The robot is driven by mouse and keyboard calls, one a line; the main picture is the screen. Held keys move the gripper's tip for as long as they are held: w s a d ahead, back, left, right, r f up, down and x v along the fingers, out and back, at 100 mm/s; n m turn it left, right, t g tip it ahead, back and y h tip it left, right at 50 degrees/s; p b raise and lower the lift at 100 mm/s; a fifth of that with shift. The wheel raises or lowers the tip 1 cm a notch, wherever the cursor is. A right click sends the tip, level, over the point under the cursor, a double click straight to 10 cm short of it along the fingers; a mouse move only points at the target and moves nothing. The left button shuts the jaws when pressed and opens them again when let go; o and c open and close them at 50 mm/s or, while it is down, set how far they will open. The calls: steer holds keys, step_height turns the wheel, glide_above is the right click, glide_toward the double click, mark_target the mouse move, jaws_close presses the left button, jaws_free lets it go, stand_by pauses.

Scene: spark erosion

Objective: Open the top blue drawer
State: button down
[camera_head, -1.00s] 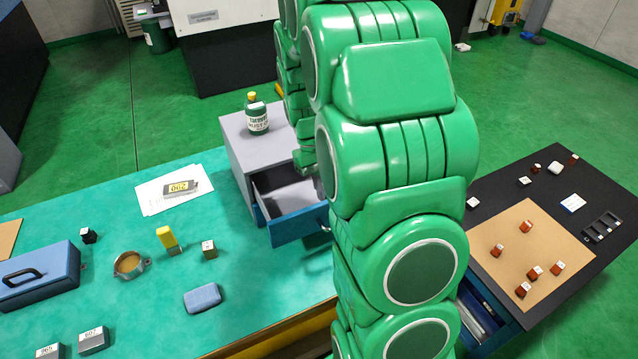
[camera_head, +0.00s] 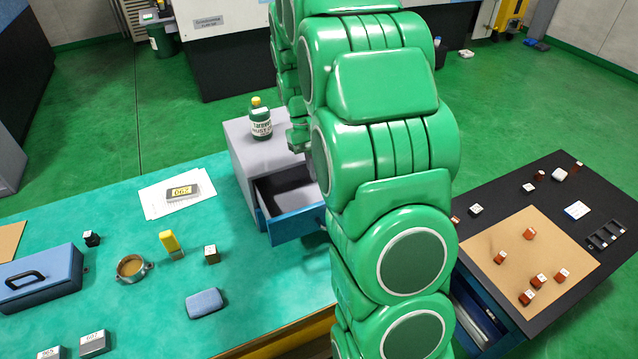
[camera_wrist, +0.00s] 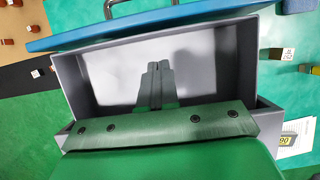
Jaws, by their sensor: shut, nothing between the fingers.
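The top blue drawer stands pulled out of a grey cabinet (camera_head: 240,150) on the green table. Its blue front (camera_head: 290,227) and empty-looking grey inside show in the head view. In the wrist view the blue front (camera_wrist: 200,28) runs across the top, with its dark handle (camera_wrist: 170,3) beyond, cut by the frame edge. My gripper (camera_wrist: 159,70) is shut and empty. It appears over the open drawer, apart from the handle. In the head view my arm hides the fingertips and the drawer's right end.
A green bottle (camera_head: 261,122) stands on the cabinet. A blue box (camera_head: 40,280), a cup (camera_head: 130,268), a yellow-topped item (camera_head: 170,242) and a blue pad (camera_head: 204,302) lie on the table. A dark bench (camera_head: 500,195) with small parts is at right.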

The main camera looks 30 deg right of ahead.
steer(key=v, duration=0.6)
steer(key=s+a+r+t, duration=0.1)
steer(key=s+a+r, duration=0.25)
steer(key=s, duration=0.35)
steer(key=s+a+r, duration=0.2)
steer(key=s+a, duration=0.2)
steer(key=s, duration=0.4)
steer(key=s+a+f+t, duration=0.1)
steer(key=s+a, duration=0.1)
steer(key=s, duration=0.7)
steer(key=s+a+f+t, duration=0.1)
steer(key=s+a+f, duration=0.1)
steer(key=s, duration=0.7)
steer(key=w+d+r+g, duration=0.1)
steer(key=w+d, duration=0.2)
steer(key=w, duration=1)
steer(key=w+d+r+g, duration=0.1)
steer(key=w+d, duration=0.3)
steer(key=w, duration=0.9)
steer(key=w+d+f+g, duration=0.1)
steer(key=w+d+f, duration=0.35)
steer(key=w, duration=0.45)
steer(key=x, duration=0.9)
steer(key=shift+d+f, duration=0.35)
steer(key=shift+s+f, duration=0.1)
steer(key=shift+s, duration=1.8)
